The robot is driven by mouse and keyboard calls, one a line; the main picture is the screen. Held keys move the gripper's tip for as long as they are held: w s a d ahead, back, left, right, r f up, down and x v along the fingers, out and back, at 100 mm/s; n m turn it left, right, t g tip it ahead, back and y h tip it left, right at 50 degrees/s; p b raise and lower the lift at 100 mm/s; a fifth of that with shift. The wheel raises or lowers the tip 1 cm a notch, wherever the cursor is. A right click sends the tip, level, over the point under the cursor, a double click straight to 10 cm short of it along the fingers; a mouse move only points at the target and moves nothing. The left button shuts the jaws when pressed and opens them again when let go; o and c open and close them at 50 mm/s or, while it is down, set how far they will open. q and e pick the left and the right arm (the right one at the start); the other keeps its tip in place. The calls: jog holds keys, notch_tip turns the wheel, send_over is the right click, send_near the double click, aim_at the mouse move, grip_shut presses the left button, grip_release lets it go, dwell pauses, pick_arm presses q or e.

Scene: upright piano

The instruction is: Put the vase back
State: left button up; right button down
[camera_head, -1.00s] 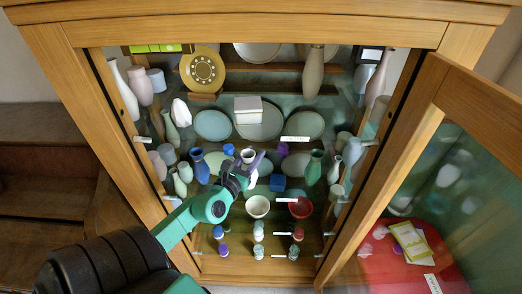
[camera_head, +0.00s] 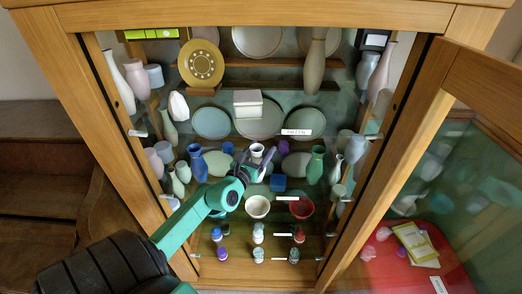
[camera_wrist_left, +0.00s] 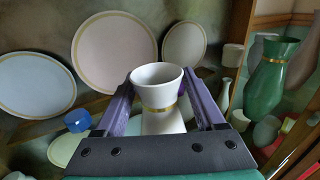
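A white vase (camera_head: 257,149) with a gold band around its neck is upright between the fingers of my left gripper (camera_head: 257,159), inside the open cabinet. It also shows in the left wrist view (camera_wrist_left: 158,86), with a purple finger on each side of it. The gripper is shut on the vase, and the vase's lower part is hidden by the gripper body. My right gripper is not in view.
A blue vase (camera_head: 197,163) stands left of the gripper and a green vase (camera_head: 316,164) right of it. The glass door (camera_head: 470,160) stands open at right.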

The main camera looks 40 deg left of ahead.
pick_arm(q)
jog(key=shift+s, duration=0.15)
jog(key=s+d+b, duration=0.2)
jog(key=s, duration=0.9)
jog(key=shift+s+d+r, duration=0.15)
jog(key=shift+s+d, duration=0.05)
jog(key=shift+s, duration=0.05)
